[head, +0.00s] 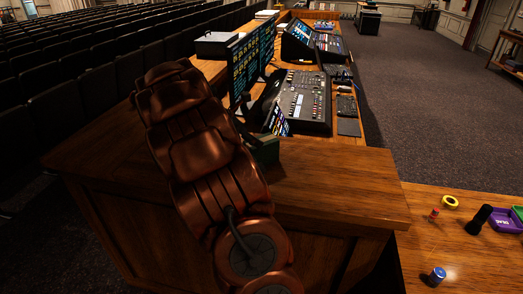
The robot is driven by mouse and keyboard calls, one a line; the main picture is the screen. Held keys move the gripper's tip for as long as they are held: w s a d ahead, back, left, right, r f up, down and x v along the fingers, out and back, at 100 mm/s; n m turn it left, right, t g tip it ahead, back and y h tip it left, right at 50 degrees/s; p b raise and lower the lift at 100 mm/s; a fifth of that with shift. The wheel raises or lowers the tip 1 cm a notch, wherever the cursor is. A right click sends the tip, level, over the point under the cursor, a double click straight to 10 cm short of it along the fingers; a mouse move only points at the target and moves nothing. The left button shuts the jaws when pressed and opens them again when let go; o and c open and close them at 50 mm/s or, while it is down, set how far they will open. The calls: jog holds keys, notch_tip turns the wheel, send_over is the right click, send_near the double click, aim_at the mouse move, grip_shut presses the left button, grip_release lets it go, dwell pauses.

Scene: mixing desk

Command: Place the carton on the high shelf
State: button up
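I cannot pick out a carton for certain. A small dark green box-like thing (265,149) stands on the wooden desk just right of my copper-coloured arm, which partly hides it; I cannot tell whether it is the carton. My arm rises through the left middle of the view, and its gripper does not show. No high shelf is clearly seen; a wooden rack (511,50) is cut off at the upper right edge.
The wooden desk (335,190) carries monitors (250,62) and mixing consoles (303,100). The right-hand table (475,255) holds a yellow ring (450,202), a black cylinder (479,219), a purple tray (505,228) and a blue can (437,277). Carpet (430,110) is open beyond; seats fill the left.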

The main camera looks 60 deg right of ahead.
aim_at(266, 145)
jog(key=x, duration=0.2)
jog(key=p+x, duration=0.1)
jog(key=x, duration=0.1)
jog(key=s+p+x, duration=0.1)
jog(key=x, duration=0.1)
jog(key=shift+d+r, duration=0.15)
jog(key=shift+r, duration=0.1)
jog(key=shift+s+d+f+p, duration=0.15)
jog(key=shift+d+f+p, duration=0.15)
jog(key=shift+f, duration=0.15)
jog(key=shift+c, duration=0.4)
jog(key=c, duration=1.7)
notch_tip(266, 145, up, 10)
jog(key=shift+r+b, duration=0.1)
jog(key=shift+b, duration=1.1)
